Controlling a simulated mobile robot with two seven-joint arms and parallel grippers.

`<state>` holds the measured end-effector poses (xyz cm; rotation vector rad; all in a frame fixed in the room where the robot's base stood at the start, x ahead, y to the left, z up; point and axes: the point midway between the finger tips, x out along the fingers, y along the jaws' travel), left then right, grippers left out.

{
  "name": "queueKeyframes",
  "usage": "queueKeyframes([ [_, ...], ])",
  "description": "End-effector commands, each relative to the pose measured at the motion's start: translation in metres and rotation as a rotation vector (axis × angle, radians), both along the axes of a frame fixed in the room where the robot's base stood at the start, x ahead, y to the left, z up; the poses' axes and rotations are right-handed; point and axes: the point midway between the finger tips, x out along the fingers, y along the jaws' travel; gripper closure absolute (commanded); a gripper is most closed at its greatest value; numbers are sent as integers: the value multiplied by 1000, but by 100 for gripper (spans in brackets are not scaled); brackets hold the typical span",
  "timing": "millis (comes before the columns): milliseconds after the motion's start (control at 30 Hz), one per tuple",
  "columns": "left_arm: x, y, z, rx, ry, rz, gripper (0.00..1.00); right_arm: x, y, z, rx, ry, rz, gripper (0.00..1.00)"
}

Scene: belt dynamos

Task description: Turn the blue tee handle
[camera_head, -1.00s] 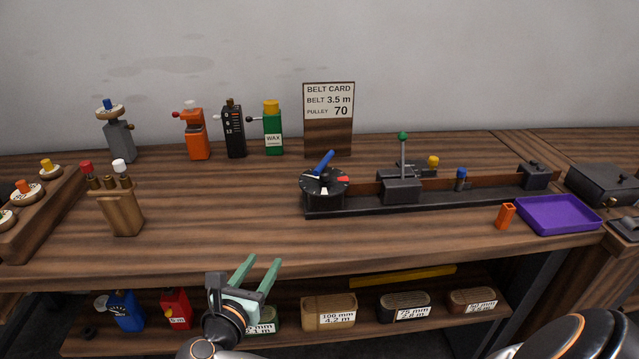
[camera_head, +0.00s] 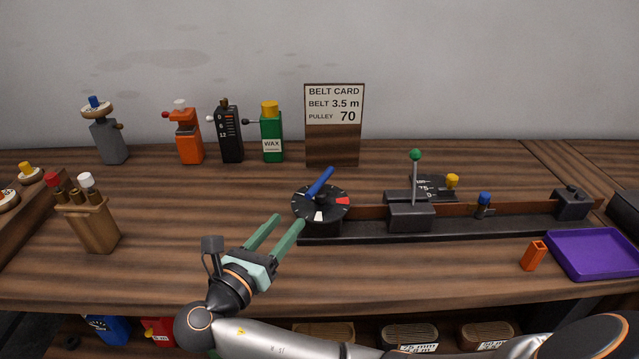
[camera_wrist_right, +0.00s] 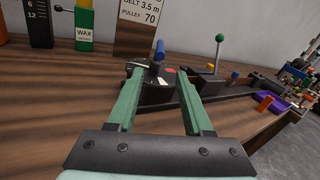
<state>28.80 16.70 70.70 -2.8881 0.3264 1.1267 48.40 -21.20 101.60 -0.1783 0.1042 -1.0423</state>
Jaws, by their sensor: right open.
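The blue tee handle (camera_head: 320,181) sticks up at a slant from the top of a black round dial (camera_head: 334,208) with white and red marks. The dial sits at the left end of the long black bench rail. The handle also shows in the right wrist view (camera_wrist_right: 160,49), straight ahead beyond the fingers. My right gripper (camera_head: 288,220) is open and empty, just left of and nearer than the dial. Its green fingers are apart from the handle. In the right wrist view the gripper (camera_wrist_right: 160,76) has the dial between and beyond its fingertips. My left gripper is not in view.
The rail carries a green-knobbed lever (camera_head: 415,177) right of the dial. The belt card (camera_head: 333,150) stands behind it. An orange block (camera_head: 534,256) and purple tray (camera_head: 590,262) lie at the right, and a wooden peg holder (camera_head: 92,229) at the left.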

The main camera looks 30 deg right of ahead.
Motion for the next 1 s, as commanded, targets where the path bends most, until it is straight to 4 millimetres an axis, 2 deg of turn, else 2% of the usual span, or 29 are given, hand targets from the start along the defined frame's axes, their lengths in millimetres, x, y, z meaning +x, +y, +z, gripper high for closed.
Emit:
queueKeyframes([
  [167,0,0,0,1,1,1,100,9,-17,0,-2,-1,-3,49],
  [600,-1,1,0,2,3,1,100,51,-90,0,-1,-1,-3,49],
  [800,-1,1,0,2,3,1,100,60,-105,0,-1,1,0,49],
  [1000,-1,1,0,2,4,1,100,62,-108,0,0,0,1,49],
])
